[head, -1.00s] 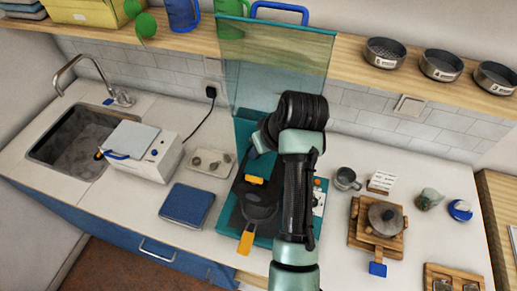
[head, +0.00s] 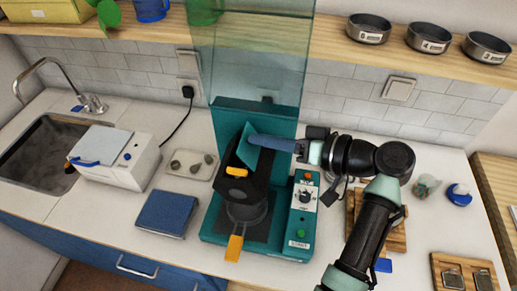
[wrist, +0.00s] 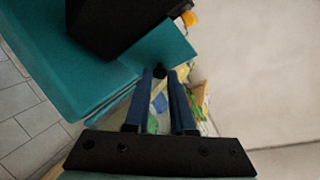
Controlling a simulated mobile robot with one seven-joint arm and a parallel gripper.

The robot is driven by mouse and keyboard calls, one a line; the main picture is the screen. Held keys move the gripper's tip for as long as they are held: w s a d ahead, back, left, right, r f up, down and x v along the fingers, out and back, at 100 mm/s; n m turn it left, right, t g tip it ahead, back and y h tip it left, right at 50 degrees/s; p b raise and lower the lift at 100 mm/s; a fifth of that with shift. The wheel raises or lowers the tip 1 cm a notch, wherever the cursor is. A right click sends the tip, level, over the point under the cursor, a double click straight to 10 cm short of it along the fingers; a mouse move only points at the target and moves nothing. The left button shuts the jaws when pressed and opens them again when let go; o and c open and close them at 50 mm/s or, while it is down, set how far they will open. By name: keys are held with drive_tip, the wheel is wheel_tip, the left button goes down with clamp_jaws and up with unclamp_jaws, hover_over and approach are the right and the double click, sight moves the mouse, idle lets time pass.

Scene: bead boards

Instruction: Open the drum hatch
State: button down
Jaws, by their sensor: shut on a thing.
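The machine has a teal base (head: 298,240) and a black drum housing (head: 252,180). The drum hatch, a small teal plate (head: 241,150), stands tilted at the top of the drum. In the wrist view the hatch (wrist: 158,47) sticks out beside the black drum (wrist: 115,22). My gripper (head: 252,138) comes in from the right. I cannot tell how far the hatch stands from the drum's mouth.
A clear teal guard (head: 250,50) stands raised behind the drum. A control panel (head: 304,200) is at the machine's right. An orange handle (head: 234,248) juts forward. A blue book-like block (head: 167,213) and a tray (head: 192,165) lie left. Wooden boards stand right, partly behind my arm.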

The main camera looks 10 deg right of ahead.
drive_tip(key=d+f+m+t+y+b, duration=0.1)
drive_tip(key=t+y+b, duration=0.1)
drive_tip(key=b, duration=0.4)
drive_tip(key=d+f+m+t+y+b, duration=0.1)
drive_tip(key=t+y+b, duration=0.1)
drive_tip(key=b, duration=0.5)
drive_tip(key=s+d+f+m+t+y+b, duration=0.1)
drive_tip(key=m+t+y+b, duration=0.1)
drive_tip(key=b, duration=0.4)
drive_tip(key=shift+d+f+t+y, duration=0.4)
drive_tip(key=shift+t+y, duration=0.2)
drive_tip(key=shift+y, duration=0.2)
drive_tip(key=shift+r, duration=0.1)
drive_tip(key=c, duration=0.8)
unclamp_jaws()
drive_tip(key=shift+o, duration=0.2)
drive_tip(key=shift+s, duration=0.1)
drive_tip(key=b+v, duration=0.4)
drive_tip(key=v, duration=0.9)
